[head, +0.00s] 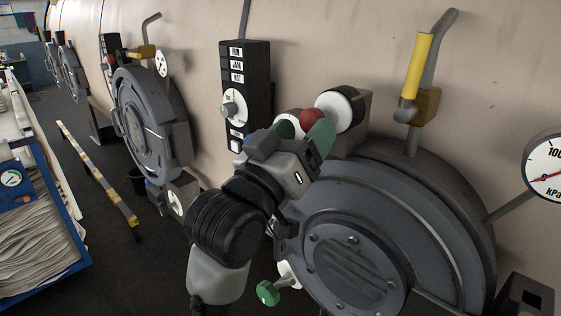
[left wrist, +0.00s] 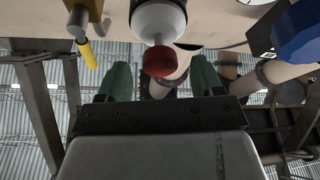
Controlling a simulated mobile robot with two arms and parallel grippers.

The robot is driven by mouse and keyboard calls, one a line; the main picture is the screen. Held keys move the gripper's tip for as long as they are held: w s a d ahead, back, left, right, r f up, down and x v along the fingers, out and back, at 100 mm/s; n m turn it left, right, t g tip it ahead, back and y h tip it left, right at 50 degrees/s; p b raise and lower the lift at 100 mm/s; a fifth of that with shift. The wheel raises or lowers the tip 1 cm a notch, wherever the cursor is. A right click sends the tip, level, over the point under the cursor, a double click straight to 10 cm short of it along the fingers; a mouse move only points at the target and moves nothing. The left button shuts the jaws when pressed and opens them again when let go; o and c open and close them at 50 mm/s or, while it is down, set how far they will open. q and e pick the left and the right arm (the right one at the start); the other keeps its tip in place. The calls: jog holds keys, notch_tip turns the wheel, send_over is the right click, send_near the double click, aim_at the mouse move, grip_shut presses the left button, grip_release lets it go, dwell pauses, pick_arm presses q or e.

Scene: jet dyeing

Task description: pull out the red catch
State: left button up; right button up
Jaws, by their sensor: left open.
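The red catch (head: 312,117) is a round red knob on a white round housing (head: 341,106), at the upper rim of the near grey door (head: 345,262). In the left wrist view, the red catch (left wrist: 158,62) hangs from the white housing (left wrist: 158,20). My left gripper (head: 303,126) is at the catch, with green fingers apart. In the left wrist view, the left gripper (left wrist: 160,78) has one finger on each side of the knob, with gaps on both sides. I cannot tell how deep the knob sits between them. My right gripper is not in view.
A black control box (head: 245,90) with a dial stands left of the catch. A yellow-handled lever (head: 418,66) and a pressure gauge (head: 546,172) are to the right. A green knob (head: 268,293) sits low by the door. The floor aisle (head: 85,195) at left has a striped bar (head: 98,177).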

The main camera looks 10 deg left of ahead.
pick_arm(q)
jog(key=b+v, duration=0.2)
jog(key=v, duration=0.6)
jog(key=shift+s+a, duration=0.2)
jog(key=shift+s, duration=0.15)
jog(key=shift+f, duration=0.1)
